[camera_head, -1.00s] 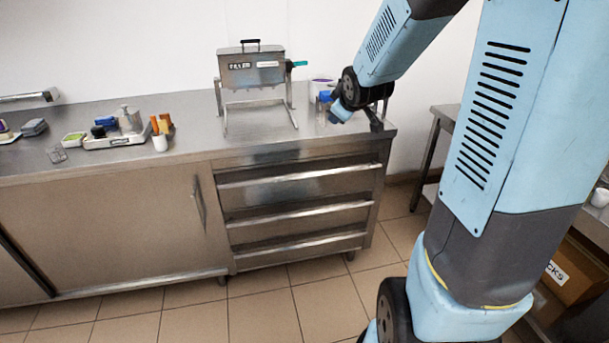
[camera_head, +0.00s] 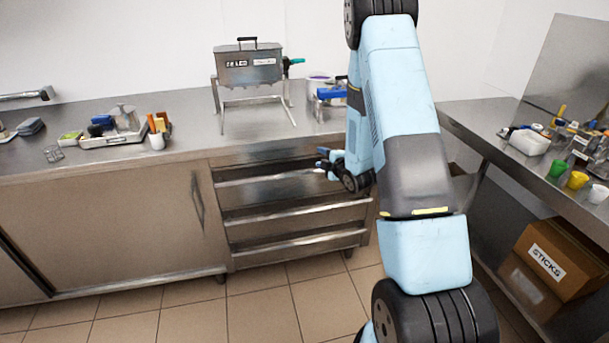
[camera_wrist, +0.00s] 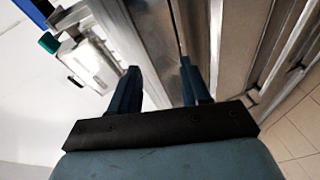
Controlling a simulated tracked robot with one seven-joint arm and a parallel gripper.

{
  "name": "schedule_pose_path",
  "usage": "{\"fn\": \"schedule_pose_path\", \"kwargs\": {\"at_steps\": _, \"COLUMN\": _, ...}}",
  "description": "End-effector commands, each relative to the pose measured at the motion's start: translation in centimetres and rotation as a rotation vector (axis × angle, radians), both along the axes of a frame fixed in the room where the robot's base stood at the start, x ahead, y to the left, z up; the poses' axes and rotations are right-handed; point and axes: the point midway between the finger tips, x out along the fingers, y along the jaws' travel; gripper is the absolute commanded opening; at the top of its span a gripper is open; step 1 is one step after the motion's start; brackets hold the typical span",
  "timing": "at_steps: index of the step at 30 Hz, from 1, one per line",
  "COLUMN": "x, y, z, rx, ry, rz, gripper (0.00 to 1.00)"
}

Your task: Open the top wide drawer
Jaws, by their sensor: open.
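The top wide drawer (camera_head: 240,183) is the uppermost of three steel drawers under the counter in the head view. A long bar handle runs across its front, and the drawer looks shut. My gripper (camera_head: 320,163) is at the right part of this drawer's front, close to the handle's right end. In the wrist view, the two dark blue fingers of my gripper (camera_wrist: 160,88) are apart, with a metal bar or edge showing between and ahead of them. I cannot tell whether they touch it. My arm hides the drawer's right end.
A steel filler (camera_head: 250,68) on a stand is on the counter above the drawers. A scale tray (camera_head: 112,137) with small items is at left. A side table (camera_head: 480,125) with cups and a sticks box (camera_head: 560,258) are at right. The tiled floor in front is clear.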

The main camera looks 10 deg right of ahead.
Motion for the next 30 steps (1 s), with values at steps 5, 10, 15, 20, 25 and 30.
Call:
{"fn": "schedule_pose_path", "kwargs": {"at_steps": 5, "x": -1.2, "y": 0.3, "z": -5.2, "rx": -0.046, "ry": -0.092, "rz": 0.076, "gripper": 0.47}}
{"fn": "schedule_pose_path", "kwargs": {"at_steps": 10, "x": -2.9, "y": 0.4, "z": -8.8, "rx": -0.076, "ry": -0.182, "rz": 0.126, "gripper": 0.47}}
{"fn": "schedule_pose_path", "kwargs": {"at_steps": 15, "x": -4.3, "y": 0.5, "z": -10.9, "rx": -0.090, "ry": -0.245, "rz": 0.151, "gripper": 0.47}}
{"fn": "schedule_pose_path", "kwargs": {"at_steps": 20, "x": -4.7, "y": 0.5, "z": -11.5, "rx": -0.095, "ry": -0.271, "rz": 0.158, "gripper": 0.47}}
{"fn": "schedule_pose_path", "kwargs": {"at_steps": 25, "x": -3.5, "y": 1.1, "z": -11.5, "rx": -0.096, "ry": -0.276, "rz": 0.160, "gripper": 0.47}}
{"fn": "schedule_pose_path", "kwargs": {"at_steps": 30, "x": -0.9, "y": 2.2, "z": -11.5, "rx": -0.095, "ry": -0.276, "rz": 0.161, "gripper": 0.47}}
